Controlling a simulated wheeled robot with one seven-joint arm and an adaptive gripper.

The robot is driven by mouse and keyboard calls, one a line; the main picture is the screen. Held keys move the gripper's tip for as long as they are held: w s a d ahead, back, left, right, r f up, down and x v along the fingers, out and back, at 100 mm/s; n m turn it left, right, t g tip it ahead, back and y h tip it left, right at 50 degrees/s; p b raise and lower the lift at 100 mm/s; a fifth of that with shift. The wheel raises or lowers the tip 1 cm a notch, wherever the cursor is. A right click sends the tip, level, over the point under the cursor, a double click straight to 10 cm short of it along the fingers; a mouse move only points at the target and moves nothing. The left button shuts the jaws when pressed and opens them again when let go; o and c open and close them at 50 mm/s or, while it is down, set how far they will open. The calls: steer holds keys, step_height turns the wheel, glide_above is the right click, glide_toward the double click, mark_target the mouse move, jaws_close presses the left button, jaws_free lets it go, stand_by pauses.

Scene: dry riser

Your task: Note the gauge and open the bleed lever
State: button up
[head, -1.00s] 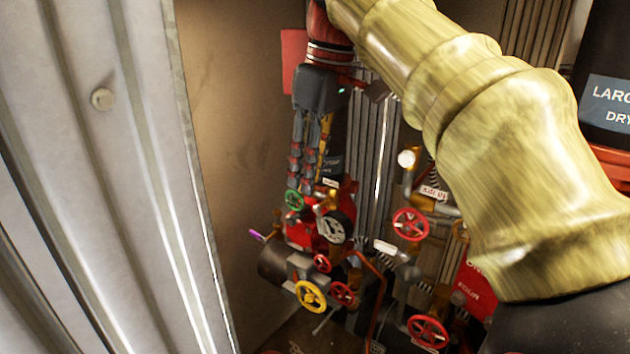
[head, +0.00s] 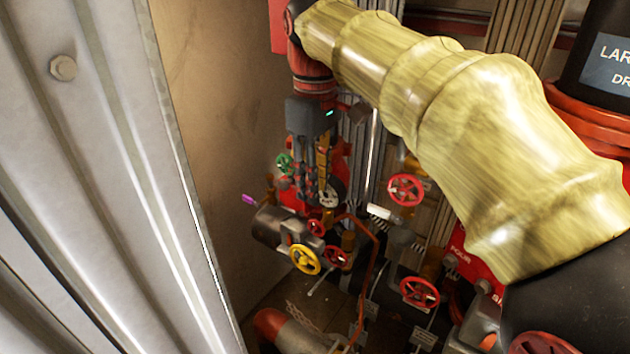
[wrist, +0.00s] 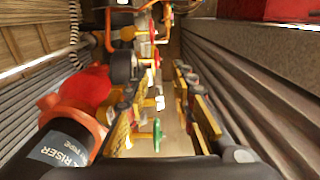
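My gripper (head: 314,190) hangs fingers-down in front of the valve cluster in the head view. In the wrist view its two yellow-and-dark fingers (wrist: 160,82) stand apart with nothing held between them. The round, pale-faced gauge (head: 331,194) is mostly hidden behind the fingers, and its reading cannot be made out. A small purple handle (head: 249,199) sticks out left of the dark pipe body; I cannot tell whether it is the bleed lever. A green handwheel (head: 284,163) is just left of the fingers; a green part (wrist: 157,135) also shows between them in the wrist view.
A yellow handwheel (head: 305,259) and red handwheels (head: 406,189) (head: 420,292) crowd below and right of the gripper. A corrugated metal panel (head: 90,170) fills the left. A black riser pipe with a label (head: 612,65) stands at right. A bare brown wall (head: 215,120) lies between.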

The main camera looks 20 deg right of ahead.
steer(key=shift+w+f, duration=0.15)
steer(key=shift+w, duration=0.3)
steer(key=shift+c, duration=0.3)
steer(key=shift+s, duration=0.35)
steer(key=shift+c, duration=1.2)
steer(key=shift+w, duration=0.15)
jaws_close()
steer(key=t+b, duration=0.1)
steer(key=b, duration=0.2)
steer(key=shift+f+y, duration=0.3)
steer(key=shift+y, duration=0.1)
steer(key=shift+w+a+t+y+b, duration=0.1)
steer(key=shift+t+y+b, duration=0.2)
steer(key=shift+t+b, duration=0.4)
steer(key=shift+r, duration=0.15)
